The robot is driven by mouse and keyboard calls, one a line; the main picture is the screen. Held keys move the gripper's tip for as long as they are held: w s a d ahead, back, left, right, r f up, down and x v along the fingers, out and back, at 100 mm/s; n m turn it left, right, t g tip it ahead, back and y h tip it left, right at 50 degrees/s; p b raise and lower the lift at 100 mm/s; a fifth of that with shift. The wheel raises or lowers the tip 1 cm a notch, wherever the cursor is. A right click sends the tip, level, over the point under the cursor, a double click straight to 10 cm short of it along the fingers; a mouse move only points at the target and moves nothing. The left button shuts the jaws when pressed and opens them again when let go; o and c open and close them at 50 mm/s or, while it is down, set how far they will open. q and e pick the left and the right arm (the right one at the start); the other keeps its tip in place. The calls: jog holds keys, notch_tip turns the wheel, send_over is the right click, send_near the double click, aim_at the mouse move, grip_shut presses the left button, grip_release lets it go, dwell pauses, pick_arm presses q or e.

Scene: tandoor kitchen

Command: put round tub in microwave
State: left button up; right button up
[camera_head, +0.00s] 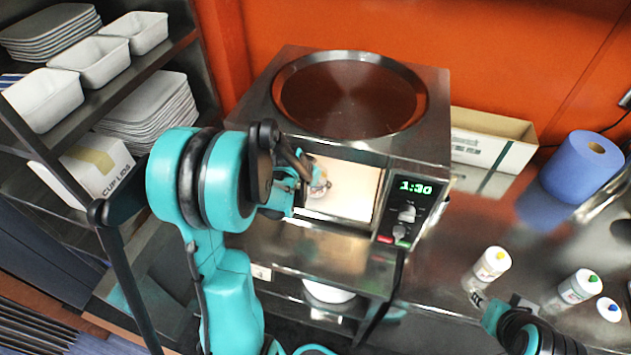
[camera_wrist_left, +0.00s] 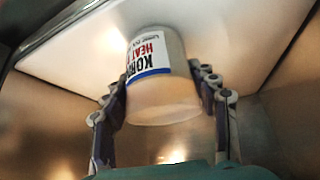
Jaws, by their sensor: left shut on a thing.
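The microwave (camera_head: 418,150) is a steel box on the steel counter, with its front open and its inside lit. Its green display reads 1:30. My left gripper (camera_head: 305,180) reaches into the opening from the front left. In the left wrist view the gripper (camera_wrist_left: 165,110) is shut on the round tub (camera_wrist_left: 165,100), a pale, translucent tub with a white, red and blue label. One finger lies on each side of the tub, inside the bright chamber. In the head view the arm and fingers hide most of the tub. Whether the tub touches the chamber floor is unclear.
A large round dark plate (camera_head: 348,95) is on top of the microwave. To the right are a cardboard box (camera_head: 490,150), a blue paper roll (camera_head: 582,165) and several white bottles (camera_head: 492,263). A shelf with white containers (camera_head: 105,62) stands left. Part of my right arm shows at the lower right.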

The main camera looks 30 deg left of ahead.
pick_arm(q)
jog(key=shift+f, duration=0.1)
jog(key=shift+f, duration=0.2)
jog(key=o, duration=1.4)
jog(key=shift+r, duration=0.1)
